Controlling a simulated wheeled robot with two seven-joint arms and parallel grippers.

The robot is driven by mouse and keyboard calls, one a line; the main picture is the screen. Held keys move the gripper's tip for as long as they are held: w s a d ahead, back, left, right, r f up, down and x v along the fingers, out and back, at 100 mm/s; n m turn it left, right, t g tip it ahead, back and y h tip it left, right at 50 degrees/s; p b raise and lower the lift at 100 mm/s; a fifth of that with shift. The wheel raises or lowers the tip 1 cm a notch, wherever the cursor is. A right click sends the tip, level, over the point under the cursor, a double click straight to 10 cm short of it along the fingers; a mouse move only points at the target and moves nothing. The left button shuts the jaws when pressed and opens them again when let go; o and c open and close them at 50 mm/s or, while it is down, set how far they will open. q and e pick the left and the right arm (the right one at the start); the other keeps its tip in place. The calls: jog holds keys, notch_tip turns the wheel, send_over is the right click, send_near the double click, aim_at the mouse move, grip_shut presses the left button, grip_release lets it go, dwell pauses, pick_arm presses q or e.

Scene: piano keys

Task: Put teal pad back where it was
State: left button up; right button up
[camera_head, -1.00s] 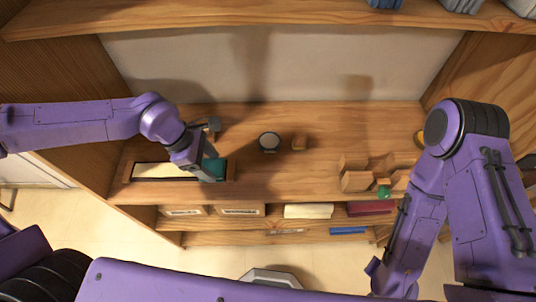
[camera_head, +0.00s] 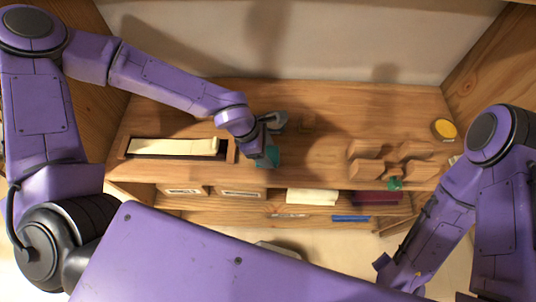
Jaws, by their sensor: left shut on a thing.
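The teal pad (camera_head: 272,156) is held in my left gripper (camera_head: 265,149) above the shelf, just right of a shallow wooden tray. The gripper is shut on it, and the jaws and wrist hide part of the pad. The tray (camera_head: 232,151) lies at the left of the shelf and holds a long cream strip (camera_head: 170,147). Bare wood shows at the tray's right end, and the pad is outside the tray. My right arm is at the lower right, but its fingers do not show.
Several wooden blocks (camera_head: 365,168) stand at the right of the shelf with a green piece (camera_head: 394,184) at their front. A yellow round thing (camera_head: 444,129) is at the far right. Books and labelled boxes fill the lower shelf.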

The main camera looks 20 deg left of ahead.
pick_arm(q)
notch_tip(320, 180, down, 2)
jog(key=shift+w+d, duration=0.1)
jog(key=shift+w, duration=0.05)
jog(key=shift+r, duration=0.2)
jog(key=shift+c, duration=0.8)
jog(key=o, duration=1)
jog(key=shift+o, duration=0.5)
pick_arm(e)
jog(key=shift+w+f, duration=0.15)
jog(key=shift+f, duration=0.6)
pick_arm(q)
jog(key=p+v, duration=0.1)
jog(key=v, duration=1.1)
pick_arm(e)
jog(key=shift+r, duration=0.45)
